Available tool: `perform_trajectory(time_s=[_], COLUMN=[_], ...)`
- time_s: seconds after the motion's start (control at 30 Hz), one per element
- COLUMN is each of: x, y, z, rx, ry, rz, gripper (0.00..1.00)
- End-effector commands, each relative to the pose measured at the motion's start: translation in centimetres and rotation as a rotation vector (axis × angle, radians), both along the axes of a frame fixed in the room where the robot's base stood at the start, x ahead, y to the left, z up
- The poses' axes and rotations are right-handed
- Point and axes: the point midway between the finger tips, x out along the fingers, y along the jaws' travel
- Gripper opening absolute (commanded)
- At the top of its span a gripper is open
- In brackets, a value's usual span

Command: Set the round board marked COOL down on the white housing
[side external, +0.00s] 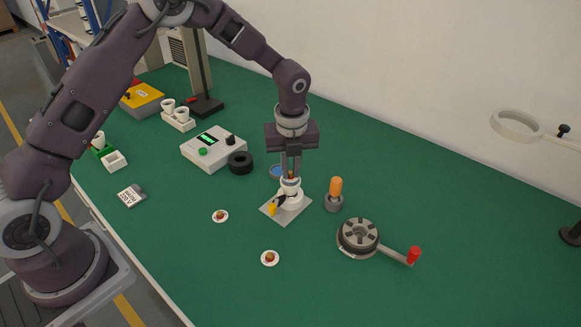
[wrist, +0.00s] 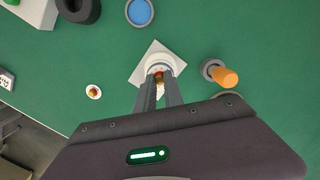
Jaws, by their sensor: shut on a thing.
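My gripper (side external: 291,178) points straight down and is shut on a small round white board with a reddish-brown dome, seen between the fingertips in the wrist view (wrist: 158,74). The white housing (side external: 291,195) stands upright on a grey square plate (side external: 294,212) directly below the fingers. The held board is at the housing's top; I cannot tell whether it touches. Two similar round boards lie flat on the green table, one on the left (side external: 220,216) and one nearer the front (side external: 270,258). No COOL marking is readable on any board.
A yellow-knobbed clamp (side external: 272,209) sits on the plate. A blue-topped dish (side external: 276,171), black ring (side external: 240,162) and meter box (side external: 213,148) are behind. The front table is mostly clear.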

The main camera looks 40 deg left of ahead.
Motion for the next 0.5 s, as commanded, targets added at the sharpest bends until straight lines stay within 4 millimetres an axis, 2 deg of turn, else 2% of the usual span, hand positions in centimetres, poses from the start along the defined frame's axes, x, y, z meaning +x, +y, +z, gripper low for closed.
perform_trajectory(time_s=[0.5], x=[0.00], y=[0.01], z=[-0.57], rx=[0.000], ry=[0.000], rz=[0.001], gripper=[0.00])
